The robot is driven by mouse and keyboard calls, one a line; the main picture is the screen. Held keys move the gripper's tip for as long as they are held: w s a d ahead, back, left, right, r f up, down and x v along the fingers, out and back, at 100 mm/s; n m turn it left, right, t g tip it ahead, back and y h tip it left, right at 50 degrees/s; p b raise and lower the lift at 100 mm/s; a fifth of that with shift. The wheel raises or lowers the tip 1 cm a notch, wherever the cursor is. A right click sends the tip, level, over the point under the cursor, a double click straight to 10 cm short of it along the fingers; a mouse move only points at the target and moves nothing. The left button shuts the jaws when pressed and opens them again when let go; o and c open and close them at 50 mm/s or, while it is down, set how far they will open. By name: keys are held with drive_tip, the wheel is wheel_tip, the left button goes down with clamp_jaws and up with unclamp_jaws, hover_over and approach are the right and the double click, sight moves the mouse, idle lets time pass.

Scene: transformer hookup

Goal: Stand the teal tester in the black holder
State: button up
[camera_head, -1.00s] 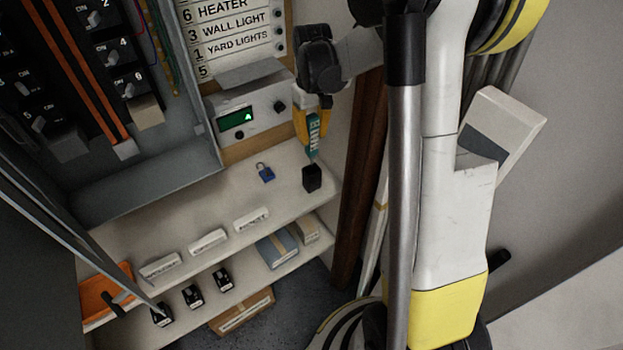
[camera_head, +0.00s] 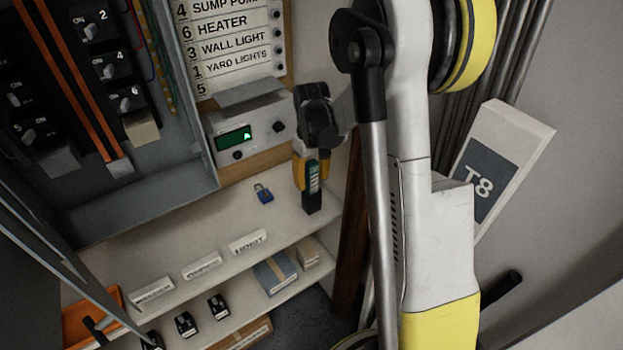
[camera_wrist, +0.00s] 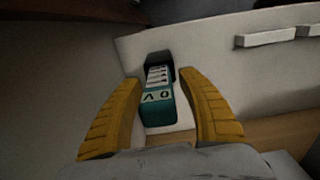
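The teal tester (camera_head: 313,178) stands about upright with its lower end in the black holder (camera_head: 312,203) on the upper shelf. In the wrist view the tester (camera_wrist: 159,101) shows its teal near end and a pale labelled face, with the dark holder (camera_wrist: 158,60) around its far end. My gripper (camera_head: 312,172) is around the tester's upper part. In the wrist view its two yellow fingers (camera_wrist: 159,85) stand either side of the tester, with a narrow gap visible on each side, so it looks open. How deep the tester sits is hidden.
A blue padlock (camera_head: 264,194) lies on the shelf left of the holder. A grey meter box (camera_head: 247,133) with a green display is on the wall behind. White label blocks (camera_head: 248,242) line the shelf's front edge. The shelf between is clear.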

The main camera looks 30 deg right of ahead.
sight(310, 163)
drive_tip(key=shift+f, duration=0.25)
drive_tip(key=r+p, duration=0.2)
drive_tip(key=r, duration=0.3)
drive_tip(key=r+p, duration=0.2)
drive_tip(key=r, duration=0.2)
drive_tip(key=shift+w+a+r, duration=0.1)
drive_tip(key=shift+a+r, duration=0.1)
drive_tip(key=shift+r, duration=0.2)
drive_tip(key=shift+a+r, duration=0.1)
drive_tip(key=shift+r, duration=0.65)
drive_tip(key=s+a+r+t, duration=0.3)
drive_tip(key=s+a+r, duration=0.6)
drive_tip(key=r, duration=0.1)
drive_tip(key=s+a+t, duration=0.4)
drive_tip(key=s+a, duration=0.2)
drive_tip(key=s, duration=0.3)
drive_tip(key=shift+r, duration=0.3)
